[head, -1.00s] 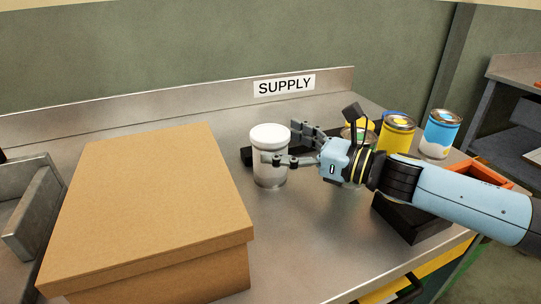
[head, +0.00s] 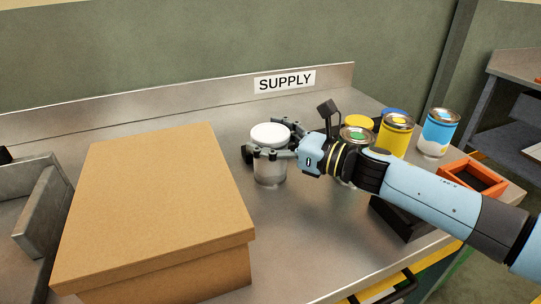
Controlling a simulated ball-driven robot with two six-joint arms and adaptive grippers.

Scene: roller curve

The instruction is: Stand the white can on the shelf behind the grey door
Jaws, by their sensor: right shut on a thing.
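The white can (head: 270,170) stands upright on the metal counter, with a white lid and a pale grey body. My right gripper (head: 268,153) is shut on the can, its fingers around the upper body just below the lid. Its arm comes in from the right. My left gripper is not in view. No grey door or shelf behind one can be made out in this view.
A large cardboard box (head: 160,205) stands left of the can. Several paint cans, one yellow (head: 395,137) and one blue (head: 438,133), stand at the right near an orange tray (head: 474,178). A grey metal object (head: 42,215) is at the left edge. A SUPPLY sign (head: 285,81) marks the backsplash.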

